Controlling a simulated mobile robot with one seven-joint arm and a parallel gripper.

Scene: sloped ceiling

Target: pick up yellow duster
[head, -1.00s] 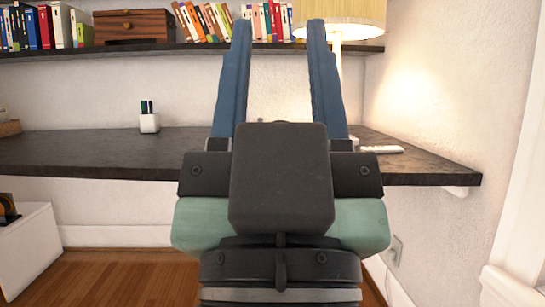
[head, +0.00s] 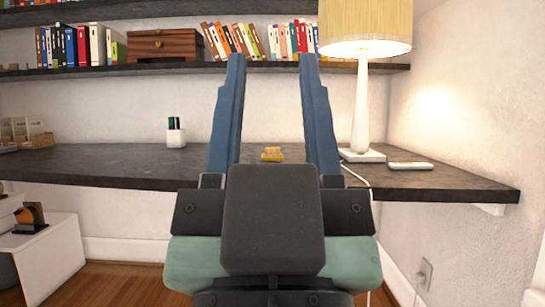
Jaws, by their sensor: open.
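A small yellow duster (head: 272,154) lies on the dark desk shelf (head: 110,165). The gripper body hides the desk just in front of the duster.
A lit lamp (head: 361,105) and a white remote-like object (head: 410,166) are right of the duster. A white pen cup (head: 176,137) stands to the left. A book shelf (head: 160,70) runs above. A white cabinet (head: 52,255) is at lower left.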

